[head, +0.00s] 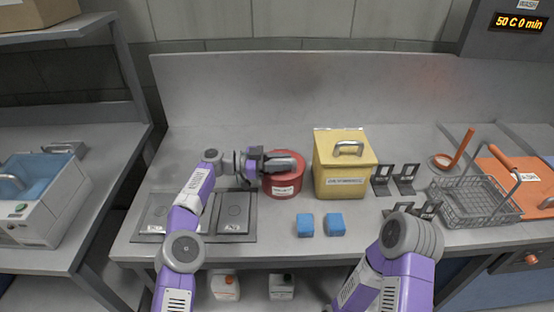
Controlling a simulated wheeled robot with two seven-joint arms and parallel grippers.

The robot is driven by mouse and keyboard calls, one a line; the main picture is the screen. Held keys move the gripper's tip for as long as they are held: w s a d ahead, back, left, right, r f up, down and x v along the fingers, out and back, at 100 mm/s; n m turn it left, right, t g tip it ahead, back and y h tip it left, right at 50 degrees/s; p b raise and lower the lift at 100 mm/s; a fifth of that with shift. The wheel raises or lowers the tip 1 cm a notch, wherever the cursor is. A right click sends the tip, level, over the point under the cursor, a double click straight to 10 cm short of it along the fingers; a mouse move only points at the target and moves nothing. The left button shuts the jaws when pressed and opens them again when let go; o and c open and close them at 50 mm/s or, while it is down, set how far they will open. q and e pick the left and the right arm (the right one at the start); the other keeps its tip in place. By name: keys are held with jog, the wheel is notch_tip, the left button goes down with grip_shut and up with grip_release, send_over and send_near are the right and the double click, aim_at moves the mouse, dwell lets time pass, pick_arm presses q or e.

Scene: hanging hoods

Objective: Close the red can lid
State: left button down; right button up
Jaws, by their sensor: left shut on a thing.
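The red can (284,187) is a round red container with a white label, standing on the steel counter left of the yellow box. My left gripper (283,164) is over the top of the can, shut on the red can lid (298,158). The gripper covers much of the lid, so how the lid sits on the rim cannot be made out clearly.
A yellow box (343,169) with a metal handle stands close right of the can. Two blue blocks (305,225) lie in front. Black holders (382,180) and a wire basket (473,202) stand at right. Dark plates (236,212) lie left of the can.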

pick_arm(q)
jog(key=shift+f, duration=0.1)
jog(key=c, duration=1.1)
grip_release()
jog(key=shift+o, duration=0.2)
jog(key=a+p, duration=0.2)
jog(key=a, duration=0.5)
jog(key=shift+w+a, duration=0.2)
jog(key=shift+a, duration=0.1)
